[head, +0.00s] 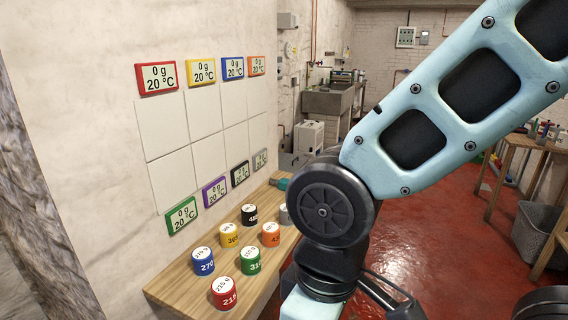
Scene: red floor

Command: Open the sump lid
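I cannot make out a sump lid in the head view. My light blue arm with black joints crosses the right half of the picture and hides much of the floor behind and below it. My gripper cannot be made out; the arm runs down out of the bottom edge. Dark parts near the bottom, right of the arm's lower joint, are too unclear to name.
A wooden bench (170,287) along the left wall holds several coloured numbered weights (224,292). Display panels hang above it. A sink (328,101) and a white box (308,137) stand at the back. A grey basket (534,236) and a wooden table (528,142) are right. Red floor (430,215) lies between.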

